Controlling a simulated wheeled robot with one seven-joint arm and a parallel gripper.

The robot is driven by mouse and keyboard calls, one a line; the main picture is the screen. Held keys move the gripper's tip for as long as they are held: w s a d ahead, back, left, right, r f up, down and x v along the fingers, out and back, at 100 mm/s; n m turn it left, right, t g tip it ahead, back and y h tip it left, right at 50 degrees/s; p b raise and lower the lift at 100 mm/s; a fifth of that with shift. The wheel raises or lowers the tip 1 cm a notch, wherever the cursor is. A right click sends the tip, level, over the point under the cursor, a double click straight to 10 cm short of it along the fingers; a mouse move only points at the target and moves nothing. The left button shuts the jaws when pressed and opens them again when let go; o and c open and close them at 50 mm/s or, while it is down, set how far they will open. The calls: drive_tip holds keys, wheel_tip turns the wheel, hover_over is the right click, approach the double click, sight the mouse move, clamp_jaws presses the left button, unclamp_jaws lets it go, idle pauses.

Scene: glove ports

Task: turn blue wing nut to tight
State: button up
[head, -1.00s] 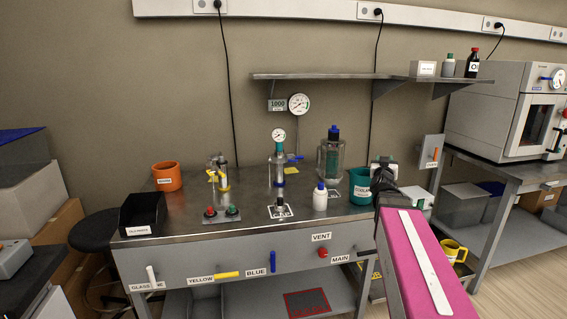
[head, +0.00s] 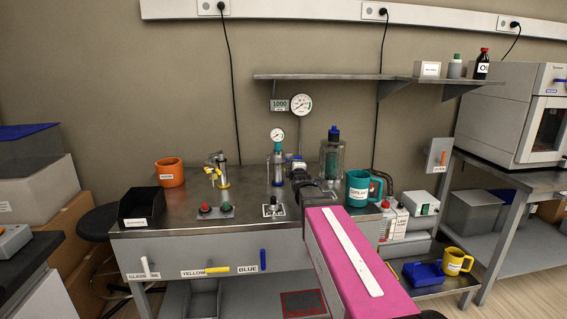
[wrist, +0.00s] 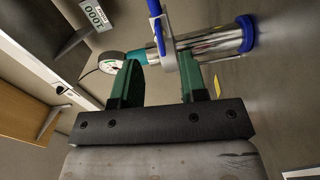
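The blue wing nut (wrist: 156,22) sits at the side of an upright metal cylinder (wrist: 215,40) with a teal collar and a blue base ring. In the wrist view my gripper (wrist: 160,62) is open, its two green fingers apart, just short of the wing nut and cylinder. The fingers do not visibly hold anything. In the head view the cylinder (head: 277,165) with a round gauge (head: 277,134) stands mid-bench. My dark wrist is at its right and hides most of the wing nut there.
A button box (head: 216,211) is in front. An orange mug (head: 170,172) and black bin (head: 141,207) are left. A shelf (head: 370,77) hangs above.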

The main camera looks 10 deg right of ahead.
drive_tip(key=w, duration=0.7)
drive_tip(key=shift+w, duration=0.25)
clamp_jaws()
